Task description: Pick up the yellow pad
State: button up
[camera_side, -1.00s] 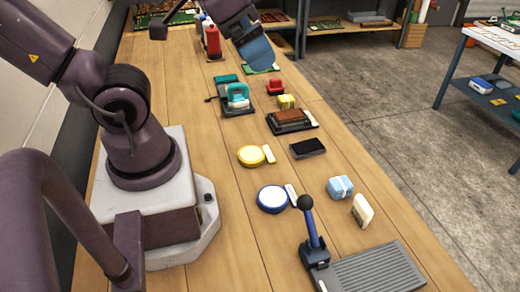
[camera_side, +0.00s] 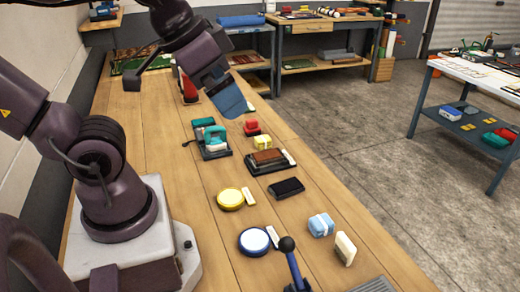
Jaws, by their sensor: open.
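Two yellow things could be the pad. A small yellow block (camera_side: 262,142) with a pale band sits on the wooden bench, just below a red block. A round yellow-rimmed disc (camera_side: 231,199) with a pale top lies nearer, with a white tag beside it. My gripper (camera_side: 231,108) is at the end of my arm, its blue end pointing down, above the bench and beyond both. It is open and appears empty, though the gap between its fingers is not clearly visible. It touches neither yellow thing.
The red block (camera_side: 251,127), a teal-handled tool (camera_side: 214,138), a brown brush on a dark tray (camera_side: 267,161) and a black block (camera_side: 287,188) surround the yellow things. A blue-rimmed disc (camera_side: 255,242), a light-blue block (camera_side: 321,225) and a lever (camera_side: 291,262) are nearer.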

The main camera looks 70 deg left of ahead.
jog(key=shift+c, duration=0.2)
dwell(0.3)
jog(key=shift+c, duration=1.4)
